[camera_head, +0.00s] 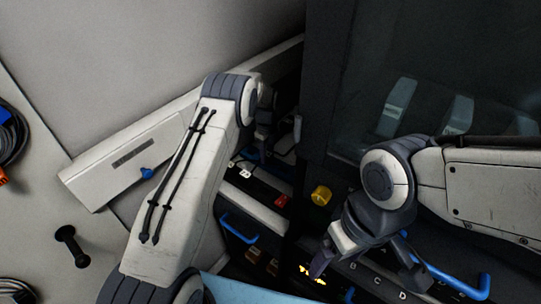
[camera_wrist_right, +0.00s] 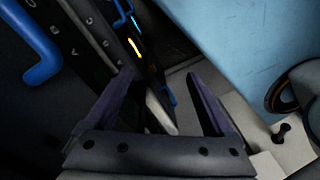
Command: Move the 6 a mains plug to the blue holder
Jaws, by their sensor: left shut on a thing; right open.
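My left gripper (camera_head: 264,132) is at the far side of my left arm, over the black rack (camera_head: 258,181), and mostly hidden by the arm. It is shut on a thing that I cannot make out. No mains plug can be picked out for certain. A bit of blue (camera_head: 250,154) shows beside the left gripper; I cannot tell whether it is the blue holder. My right gripper (camera_head: 367,276) is open, with its fingers apart and nothing between them, over the lettered dark panel (camera_head: 345,279); its fingers also show in the right wrist view (camera_wrist_right: 160,76).
A yellow knob (camera_head: 321,195) and a red piece (camera_head: 281,201) are near the rack. Blue handles (camera_head: 238,230) (camera_head: 455,281) stick out. A white box (camera_head: 125,160), a black dumbbell-shaped piece (camera_head: 71,246) and coiled cables (camera_head: 12,135) lie at left.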

